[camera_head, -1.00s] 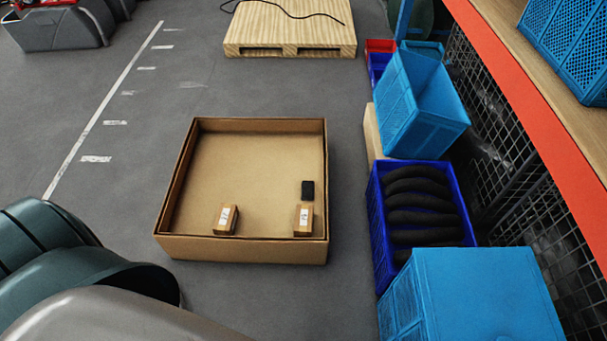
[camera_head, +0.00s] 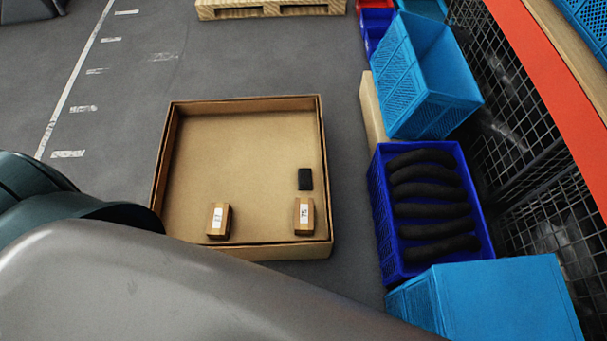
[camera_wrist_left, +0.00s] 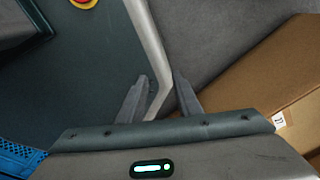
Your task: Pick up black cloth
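A small black rectangular piece (camera_head: 305,179), which looks like the black cloth, lies flat in the open cardboard box (camera_head: 325,222) near its right wall. I cannot make out its fabric. My left gripper (camera_wrist_left: 160,77) shows in the left wrist view with its two fingers apart and nothing between them. It is beside the cardboard box (camera_wrist_left: 262,72), whose brown side is at the right of that view. The black piece is not visible in the wrist view. My right gripper is in neither view.
Two small brown blocks with white labels (camera_head: 219,220) (camera_head: 304,216) sit along the box's near side. A dark blue crate (camera_head: 382,215) with several black rolls (camera_head: 430,209) stands right of the box, between light blue crates (camera_head: 440,80) (camera_head: 505,300). Floor left of the box is clear.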

